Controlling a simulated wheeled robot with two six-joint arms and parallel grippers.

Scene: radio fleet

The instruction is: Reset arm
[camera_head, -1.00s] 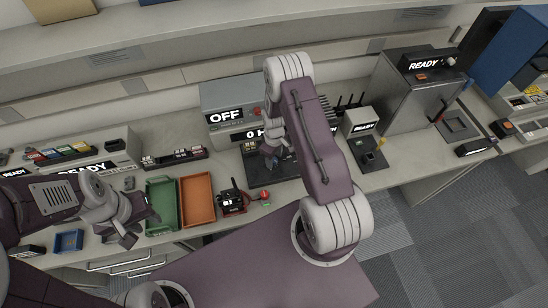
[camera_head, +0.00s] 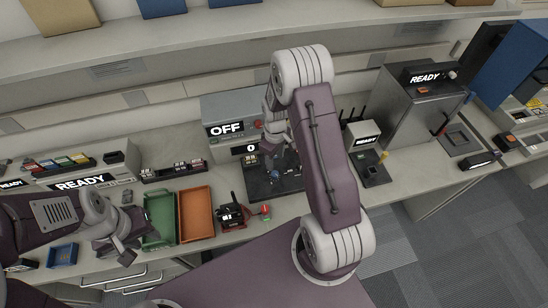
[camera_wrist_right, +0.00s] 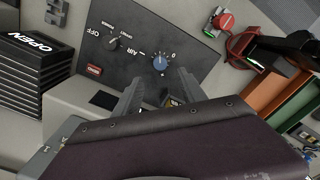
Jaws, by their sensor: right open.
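My right arm reaches over the bench in the head view, and its gripper (camera_head: 274,163) hangs above a dark panel at the bench's middle, partly hidden by the arm. In the right wrist view this gripper (camera_wrist_right: 160,88) is open and empty. A blue knob (camera_wrist_right: 160,63) on the dark panel (camera_wrist_right: 130,35) shows just beyond the fingertips; contact is not visible. A smaller dark knob (camera_wrist_right: 114,43) is beside it. My left gripper (camera_head: 122,248) is at the bench's front left, by the green tray (camera_head: 160,220); its jaw opening is unclear.
An orange tray (camera_head: 197,214) and a small dark red fixture (camera_head: 232,215) stand near the front edge. A grey unit reading OFF (camera_head: 225,129) is behind the panel. A grey cabinet reading READY (camera_head: 405,105) stands right. Open floor is at lower right.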

